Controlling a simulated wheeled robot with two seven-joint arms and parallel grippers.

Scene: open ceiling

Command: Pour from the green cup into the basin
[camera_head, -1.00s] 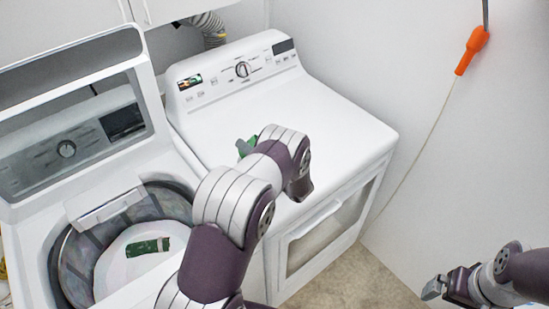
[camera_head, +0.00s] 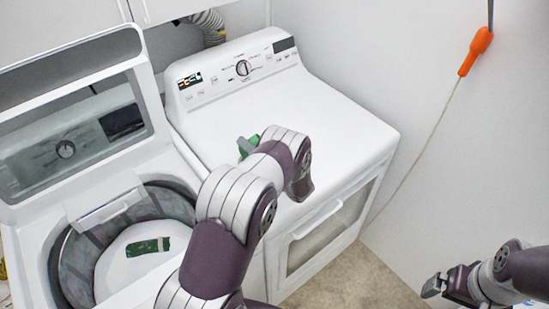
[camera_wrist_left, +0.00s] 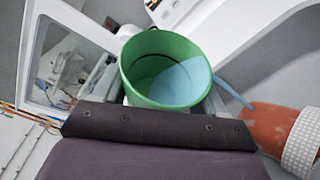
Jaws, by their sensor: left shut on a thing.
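The green cup (camera_wrist_left: 150,88) is in the middle of the left wrist view, its round mouth facing the camera. A pale blue area shows inside it; I cannot tell whether this is liquid. My left gripper (camera_wrist_left: 166,98) is shut on the cup. In the head view only a small green part of the cup (camera_head: 247,146) shows past my left arm, over the dryer top; my left gripper is hidden there. My right gripper (camera_head: 433,287) is at the lower right, away from the cup; its jaw state is unclear. I cannot clearly identify a basin.
The open washer (camera_head: 35,245) stands at the left, its lid raised. A white rounded thing with a green patch (camera_head: 148,247) lies in its tub. The dryer (camera_head: 340,120) has a mostly clear top. An orange handle (camera_head: 475,50) hangs by the right wall with a cord.

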